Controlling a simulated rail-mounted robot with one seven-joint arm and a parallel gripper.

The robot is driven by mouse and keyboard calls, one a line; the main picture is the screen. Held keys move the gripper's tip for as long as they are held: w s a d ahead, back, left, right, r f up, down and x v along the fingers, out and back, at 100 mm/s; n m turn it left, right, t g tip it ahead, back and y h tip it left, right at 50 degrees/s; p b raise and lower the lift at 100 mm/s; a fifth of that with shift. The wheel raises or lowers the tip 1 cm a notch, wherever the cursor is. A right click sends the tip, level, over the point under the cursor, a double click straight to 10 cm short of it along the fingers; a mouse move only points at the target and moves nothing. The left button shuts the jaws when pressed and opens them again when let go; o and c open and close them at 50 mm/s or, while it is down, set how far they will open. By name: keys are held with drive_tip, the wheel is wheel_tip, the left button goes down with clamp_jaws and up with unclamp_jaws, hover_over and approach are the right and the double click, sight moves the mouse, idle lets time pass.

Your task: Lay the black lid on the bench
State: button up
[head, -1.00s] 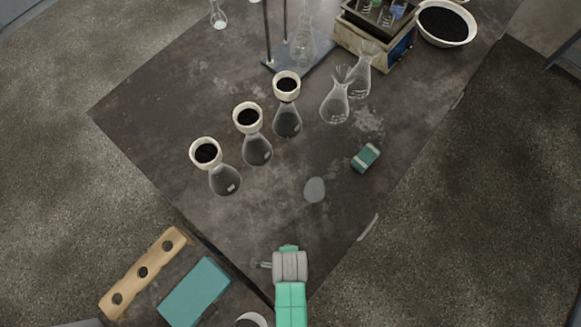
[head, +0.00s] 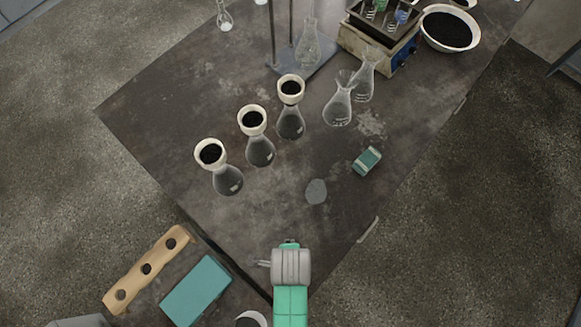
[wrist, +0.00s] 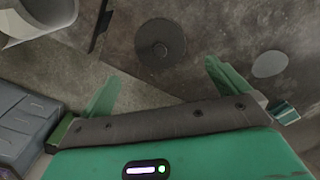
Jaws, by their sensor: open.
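In the head view my arm and gripper (head: 289,245) are at the near corner of the bench, and I cannot make out the lid there.
A pale grey disc (head: 316,191) and a green block (head: 367,161) lie on the bench. Flasks with black-filled cups (head: 229,180) stand farther left; clear flasks (head: 338,108) stand behind. A wooden rack (head: 147,268) and teal box (head: 196,290) are at lower left. A white container (wrist: 38,18) is near my gripper.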

wheel_tip(320, 180, up, 3)
drive_tip(key=shift+f, duration=0.1)
